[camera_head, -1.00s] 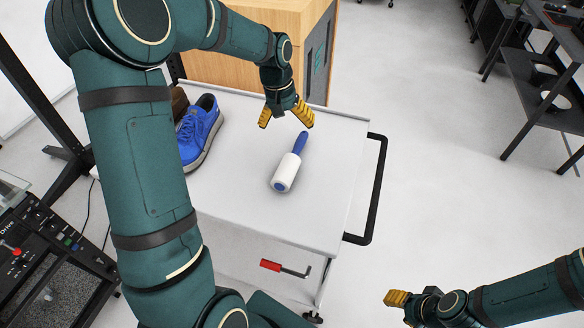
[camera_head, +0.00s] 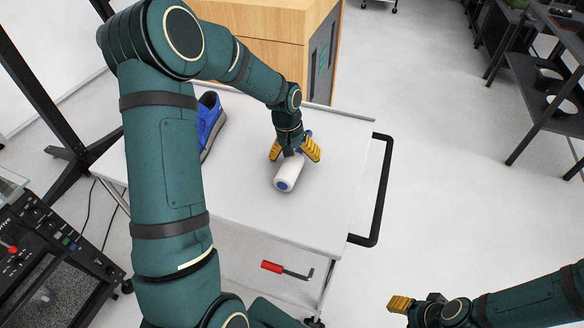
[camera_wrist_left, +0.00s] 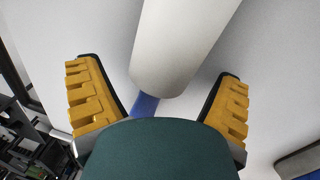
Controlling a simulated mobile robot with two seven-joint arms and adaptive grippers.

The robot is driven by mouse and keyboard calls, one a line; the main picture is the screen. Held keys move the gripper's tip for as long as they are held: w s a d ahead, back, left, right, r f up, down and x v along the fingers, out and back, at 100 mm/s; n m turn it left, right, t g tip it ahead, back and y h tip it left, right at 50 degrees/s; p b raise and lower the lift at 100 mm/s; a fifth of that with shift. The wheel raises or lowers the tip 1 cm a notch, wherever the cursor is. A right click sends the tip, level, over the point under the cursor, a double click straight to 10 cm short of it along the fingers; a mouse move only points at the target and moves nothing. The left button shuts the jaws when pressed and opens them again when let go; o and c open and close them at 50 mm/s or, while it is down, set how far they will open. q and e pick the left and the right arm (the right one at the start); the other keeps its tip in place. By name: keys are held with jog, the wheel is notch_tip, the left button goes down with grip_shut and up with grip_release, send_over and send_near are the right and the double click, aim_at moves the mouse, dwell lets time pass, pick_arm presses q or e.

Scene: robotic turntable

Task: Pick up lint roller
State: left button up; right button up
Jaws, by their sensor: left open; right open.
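The lint roller lies on the white cart top, with a white roll (camera_head: 289,174) toward the front and a blue handle (camera_head: 307,134) toward the back, mostly hidden by my left gripper. My left gripper (camera_head: 294,155) is open above the roller, its yellow fingers on either side of it. In the left wrist view the white roll (camera_wrist_left: 180,45) and a short piece of blue handle (camera_wrist_left: 145,103) show between the open fingers (camera_wrist_left: 158,105), with no visible grip. My right gripper (camera_head: 400,304) is at the lower right, away from the cart and open.
A blue shoe (camera_head: 209,118) stands on the cart (camera_head: 245,200) to the left, partly behind my left arm. A wooden cabinet (camera_head: 265,22) is behind the cart. A black handle (camera_head: 384,190) sticks out on the cart's right side. The cart top in front of the roller is clear.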

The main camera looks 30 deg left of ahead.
pick_arm(q)
jog(key=c, duration=1.5)
notch_tip(320, 180, up, 10)
jog(key=shift+p, duration=1.2)
jog(key=o, duration=0.5)
jog(key=c, duration=0.4)
jog(key=shift+d+f, duration=0.1)
